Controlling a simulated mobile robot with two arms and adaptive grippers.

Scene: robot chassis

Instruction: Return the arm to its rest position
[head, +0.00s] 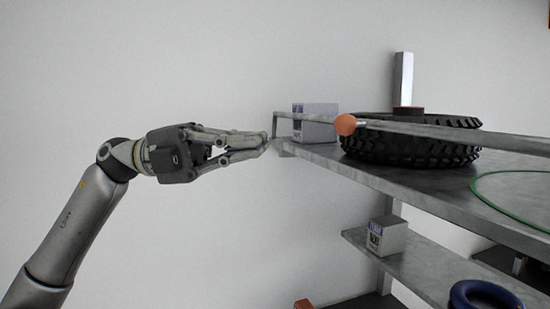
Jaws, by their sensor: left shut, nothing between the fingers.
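My left arm (72,232) comes in from the lower left, bent at the wrist. My left gripper (266,143) points to the right, with its fingers closed together and nothing between them. Its fingertips appear at the left corner of the upper shelf (400,180); whether they touch it I cannot tell. My right gripper is not in view.
On the upper shelf are a grey box (316,123), a black tyre (410,150) and a green ring (478,192). An orange ball (345,125) shows by the rail. The lower shelf (415,268) holds a small box (387,236) and a blue ring (462,300). The left side is clear before a plain wall.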

